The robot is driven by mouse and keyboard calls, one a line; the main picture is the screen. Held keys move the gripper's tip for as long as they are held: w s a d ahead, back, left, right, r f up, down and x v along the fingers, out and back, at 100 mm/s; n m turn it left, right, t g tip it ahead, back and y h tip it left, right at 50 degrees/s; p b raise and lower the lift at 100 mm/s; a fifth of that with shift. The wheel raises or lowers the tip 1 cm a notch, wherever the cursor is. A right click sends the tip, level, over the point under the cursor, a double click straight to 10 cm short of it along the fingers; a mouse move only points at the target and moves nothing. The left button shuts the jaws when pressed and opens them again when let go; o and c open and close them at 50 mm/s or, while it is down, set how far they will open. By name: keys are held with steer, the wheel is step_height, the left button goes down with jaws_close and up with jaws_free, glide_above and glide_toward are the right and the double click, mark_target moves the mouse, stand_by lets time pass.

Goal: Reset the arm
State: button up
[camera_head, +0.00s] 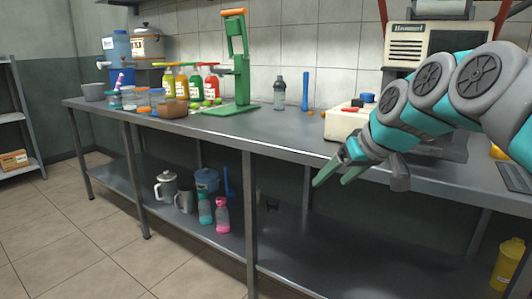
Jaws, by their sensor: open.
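My gripper (338,170) is at the end of my grey and teal arm, which comes in from the right. Its pale green fingers point down and to the left, by the front edge of the metal table (270,128). They are apart and nothing shows between them. The arm hides part of the white box (343,122) and the right end of the table.
A green hand press (238,70) stands on the table, with bottles (196,85), bowls and jars to its left. A grey bottle (279,93) stands behind. A larger machine (407,48) is behind my arm. The lower shelf (300,245) holds jugs and bottles. The floor at left is clear.

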steer(key=s+f+m+g+h+p, duration=0.1)
steer(key=s+f+g, duration=0.2)
steer(key=s+f, duration=0.4)
steer(key=s+f+m+g+h, duration=0.1)
steer(key=s+f+g, duration=0.1)
steer(key=s+f, duration=0.6)
steer(key=s+f+m+g+h+p, duration=0.1)
steer(key=s+f, duration=0.6)
steer(key=s, duration=1.1)
steer(key=g+h, duration=0.1)
steer(key=g, duration=0.1)
steer(key=shift+s+d+f+m+g+p, duration=0.2)
steer(key=shift+s+f+m+g+p, duration=0.1)
steer(key=shift+s+f+m, duration=0.1)
